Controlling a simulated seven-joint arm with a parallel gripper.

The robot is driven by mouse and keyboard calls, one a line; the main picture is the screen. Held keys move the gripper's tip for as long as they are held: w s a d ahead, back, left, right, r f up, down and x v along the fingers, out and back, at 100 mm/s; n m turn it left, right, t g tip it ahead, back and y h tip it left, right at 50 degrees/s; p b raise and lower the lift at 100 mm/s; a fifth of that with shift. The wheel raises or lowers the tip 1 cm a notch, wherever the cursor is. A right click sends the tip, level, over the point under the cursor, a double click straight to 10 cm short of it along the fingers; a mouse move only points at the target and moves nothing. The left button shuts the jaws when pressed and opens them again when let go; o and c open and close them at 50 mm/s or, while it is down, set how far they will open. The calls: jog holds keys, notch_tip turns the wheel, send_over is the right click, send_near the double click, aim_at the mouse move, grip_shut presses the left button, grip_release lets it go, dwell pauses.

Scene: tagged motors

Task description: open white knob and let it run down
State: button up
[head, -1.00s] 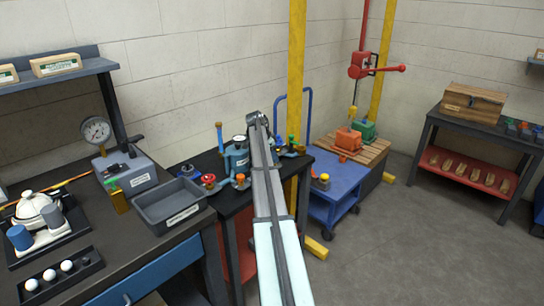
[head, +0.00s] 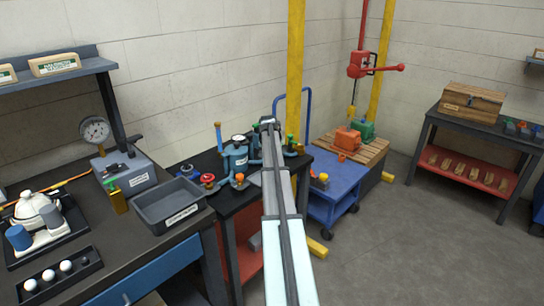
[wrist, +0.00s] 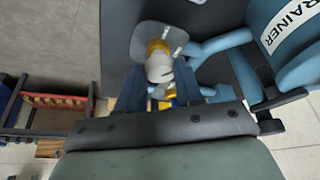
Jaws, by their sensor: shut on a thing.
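The white knob (wrist: 158,66) shows in the wrist view between the two dark blue fingers of my gripper (wrist: 160,82), which is shut on it. A yellow part shows beside the knob, next to a light blue pipe (wrist: 222,42). The pipe leads to a blue vessel (wrist: 295,45) with a label reading "RAINER". In the head view my gripper (head: 268,124) is at the far end of my arm, beside the blue vessel (head: 236,158) on the black table. My arm hides the knob there. No flow can be made out.
A grey plate (wrist: 153,38) lies under the knob in the wrist view. Red (head: 207,180) and orange (head: 240,178) fittings stand left of my arm. A grey bin (head: 170,203) is on the near bench. A blue cart (head: 340,185) and yellow post (head: 296,70) are on the right.

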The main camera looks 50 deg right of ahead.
jog(key=n+t+y, duration=0.1)
jog(key=n, duration=0.3)
jog(key=shift+s+d, duration=0.15)
jog(key=shift+n+t+y, duration=0.3)
jog(key=shift+n+y, duration=0.3)
jog(key=shift+n, duration=1)
jog(key=o, duration=1)
jog(key=shift+d, duration=0.1)
jog(key=shift+o, duration=0.2)
jog(key=v, duration=1.3)
jog(key=shift+s+r, duration=0.3)
